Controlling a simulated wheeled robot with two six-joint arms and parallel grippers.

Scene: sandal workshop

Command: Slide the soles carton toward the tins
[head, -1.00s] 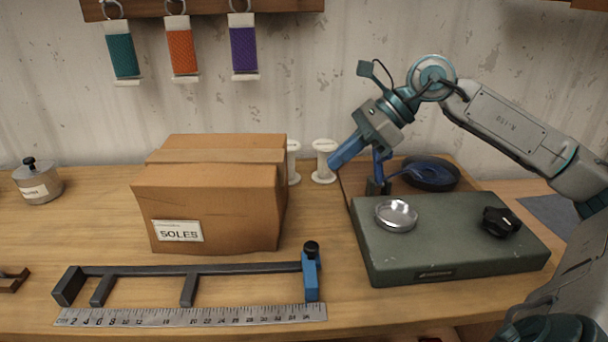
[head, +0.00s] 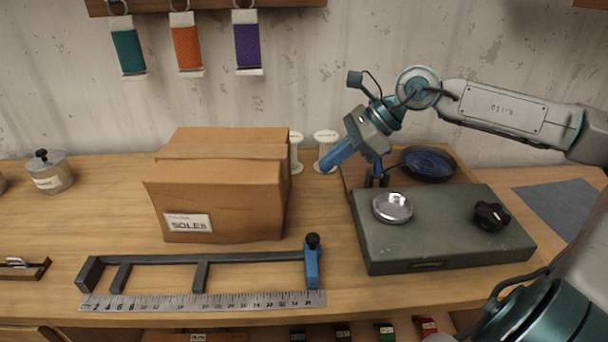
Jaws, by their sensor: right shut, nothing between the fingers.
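The brown cardboard soles carton (head: 216,196) stands upright on the workbench, with its SOLES label facing me. A grey lidded tin (head: 50,173) stands to the left of the carton, and the edge of another grey thing shows at the far left picture edge. My right gripper (head: 326,164) has blue fingers and is shut and empty. It is to the right of the carton, in front of the white spools and apart from the carton. My left gripper is not in view.
Two white spools (head: 325,141) stand behind the carton's right side. A green machine with a metal dish (head: 392,208) and black knob sits at the right. A black clamp bar (head: 200,258) and steel ruler (head: 200,301) lie in front. Bench between tin and carton is clear.

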